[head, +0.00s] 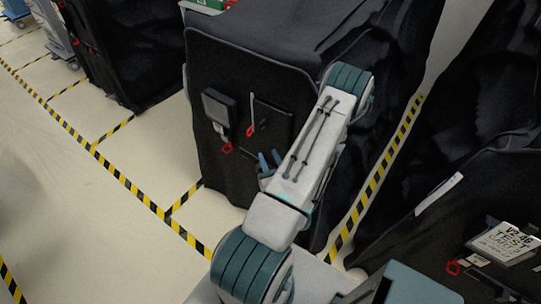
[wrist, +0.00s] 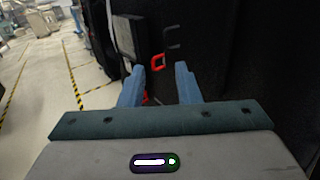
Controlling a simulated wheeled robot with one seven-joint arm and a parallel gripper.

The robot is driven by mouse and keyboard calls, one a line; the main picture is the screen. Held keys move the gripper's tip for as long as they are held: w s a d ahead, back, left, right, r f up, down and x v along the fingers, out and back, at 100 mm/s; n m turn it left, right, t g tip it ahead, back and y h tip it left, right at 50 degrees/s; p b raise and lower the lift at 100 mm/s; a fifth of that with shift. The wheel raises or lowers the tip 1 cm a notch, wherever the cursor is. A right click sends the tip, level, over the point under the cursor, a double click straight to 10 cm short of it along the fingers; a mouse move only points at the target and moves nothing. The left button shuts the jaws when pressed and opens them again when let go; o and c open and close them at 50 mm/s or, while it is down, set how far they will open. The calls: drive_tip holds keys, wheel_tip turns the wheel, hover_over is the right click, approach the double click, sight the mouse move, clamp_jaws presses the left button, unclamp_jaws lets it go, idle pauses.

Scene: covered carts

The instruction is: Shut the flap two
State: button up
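The black-covered cart (head: 235,70) in the middle of the head view has a dark front panel with a piped upper edge. I cannot tell which flap is number two. The panel carries a grey box (head: 218,108) and red pull loops (head: 250,131), and the box also shows in the wrist view (wrist: 128,38). My gripper (head: 270,161) is in front of this panel, partly hidden by my arm. In the wrist view my gripper (wrist: 160,80) has its blue fingers apart with nothing held. A red loop (wrist: 158,62) appears just beyond the gap between the fingertips.
Another covered cart (head: 125,50) stands at the back left. A dark cover (head: 450,140) with a white "TEST CART" label (head: 503,243) is close on the right. Yellow-black tape (head: 130,185) marks the pale floor, which is clear on the left.

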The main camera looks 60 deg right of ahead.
drive_tip(key=shift+s+a, duration=0.3)
drive_tip(key=shift+s, duration=0.05)
